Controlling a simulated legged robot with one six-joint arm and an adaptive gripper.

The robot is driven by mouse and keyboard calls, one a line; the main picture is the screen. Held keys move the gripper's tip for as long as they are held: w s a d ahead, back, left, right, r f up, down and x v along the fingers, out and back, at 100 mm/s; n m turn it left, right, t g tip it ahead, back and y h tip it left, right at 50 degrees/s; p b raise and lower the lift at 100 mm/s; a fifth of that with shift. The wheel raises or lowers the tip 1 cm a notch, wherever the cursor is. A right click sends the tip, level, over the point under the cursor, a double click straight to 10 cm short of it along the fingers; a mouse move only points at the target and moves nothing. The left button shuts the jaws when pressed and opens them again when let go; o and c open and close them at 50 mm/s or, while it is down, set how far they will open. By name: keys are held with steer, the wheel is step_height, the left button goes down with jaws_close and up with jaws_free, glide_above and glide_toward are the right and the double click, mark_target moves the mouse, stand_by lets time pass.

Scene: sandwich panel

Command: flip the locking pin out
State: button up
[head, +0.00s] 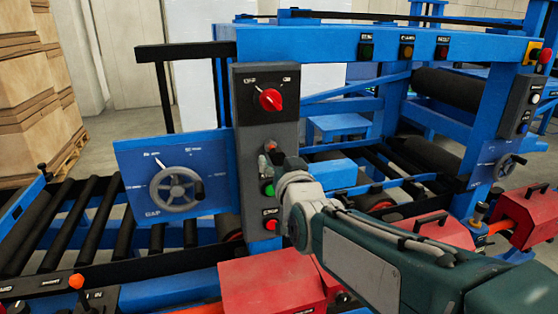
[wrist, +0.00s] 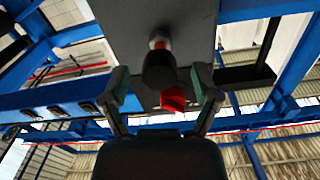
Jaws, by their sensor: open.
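My gripper (head: 282,163) is in front of the dark grey control panel (head: 251,120) in the head view, partly hidden by my own arm. In the wrist view the gripper (wrist: 163,88) is open, with one finger on each side of a dark round-ended knob (wrist: 159,70). The knob has an orange-red collar and stands out from the panel face. I cannot tell whether the fingers touch it, or whether it is the locking pin. The red rotary switch (head: 268,99) is higher on the panel; a red part (wrist: 173,99) behind the knob looks like this switch.
A green button (head: 267,188) and a red stop button (head: 271,224) sit low on the panel. A handwheel (head: 177,189) on a blue plate is at left. Red boxes (head: 272,286) and black rollers (head: 88,232) lie around the blue frame. An orange-topped lever (head: 76,281) stands lower left.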

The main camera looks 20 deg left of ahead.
steer(key=v, duration=1.1)
steer(key=shift+d+f, duration=0.1)
steer(key=s+d+f+m+g+h, duration=0.1)
steer(key=s+d+f+g+h, duration=0.2)
steer(key=d, duration=0.4)
steer(key=s+d+f+m+g+h, duration=0.1)
steer(key=d+f+h, duration=0.2)
steer(key=d+f, duration=0.4)
steer(key=s+d+f+m+g+h, duration=0.2)
steer(key=s+d+f+g, duration=0.3)
steer(key=s+d, duration=0.5)
steer(key=shift+g+h, duration=0.4)
steer(key=shift+h, duration=0.2)
steer(key=shift+s+f, duration=0.1)
steer(key=shift+f, duration=0.05)
